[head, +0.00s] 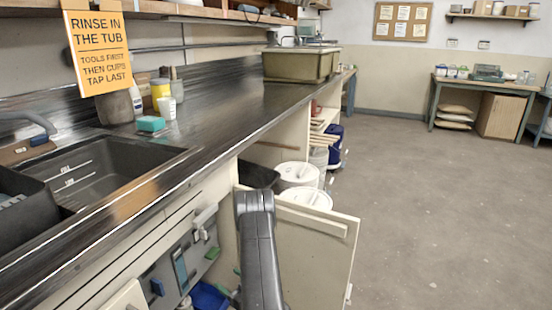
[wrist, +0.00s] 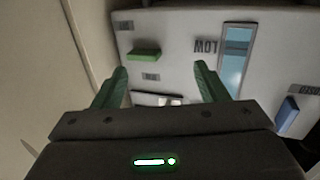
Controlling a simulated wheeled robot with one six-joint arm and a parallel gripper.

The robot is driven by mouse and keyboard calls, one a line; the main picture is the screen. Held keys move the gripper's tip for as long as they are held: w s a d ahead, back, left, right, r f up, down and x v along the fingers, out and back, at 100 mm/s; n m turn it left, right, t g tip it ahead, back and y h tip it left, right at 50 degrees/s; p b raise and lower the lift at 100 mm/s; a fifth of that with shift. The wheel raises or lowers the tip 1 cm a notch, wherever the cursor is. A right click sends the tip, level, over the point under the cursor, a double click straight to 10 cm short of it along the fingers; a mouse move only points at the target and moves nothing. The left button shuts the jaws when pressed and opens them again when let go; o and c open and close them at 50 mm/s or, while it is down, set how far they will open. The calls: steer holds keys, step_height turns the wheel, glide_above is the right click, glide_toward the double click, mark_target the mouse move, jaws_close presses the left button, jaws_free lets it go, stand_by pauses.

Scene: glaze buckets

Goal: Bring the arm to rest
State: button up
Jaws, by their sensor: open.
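My gripper (wrist: 161,82) shows in the wrist view with its two green fingers spread wide apart. Nothing is held between them. Beyond the fingers is a pale grey panel (wrist: 185,48) with upside-down lettering, a bluish window strip (wrist: 235,62), a green block (wrist: 144,54) and a blue block (wrist: 287,114). The fingers appear apart from these. In the head view my dark arm stands in front of the open cupboard under the counter; my gripper cannot be made out there.
A cupboard door (head: 318,250) stands open beside my arm. White lidded buckets (head: 297,176) are behind it. The panel (head: 185,262) under the counter (head: 215,112) has coloured blocks. A sink (head: 95,165) is at left. The floor (head: 440,200) at right is clear.

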steer(key=w+d+r+m+t+h+p, duration=0.1)
steer(key=d+r+m+t+h+p, duration=0.1)
steer(key=r+p, duration=0.5)
steer(key=w+d+r+m+t+h+p, duration=0.1)
steer(key=d+r+m+t+h+p, duration=0.2)
steer(key=r, duration=1.3)
steer(key=shift+w+d+m+h+p, duration=0.3)
steer(key=shift+d+m+h+p, duration=0.3)
steer(key=shift+d+h+p, duration=1.4)
steer(key=shift+d+y+p, duration=0.4)
steer(key=shift+y+p, duration=0.05)
steer(key=shift+y, duration=0.05)
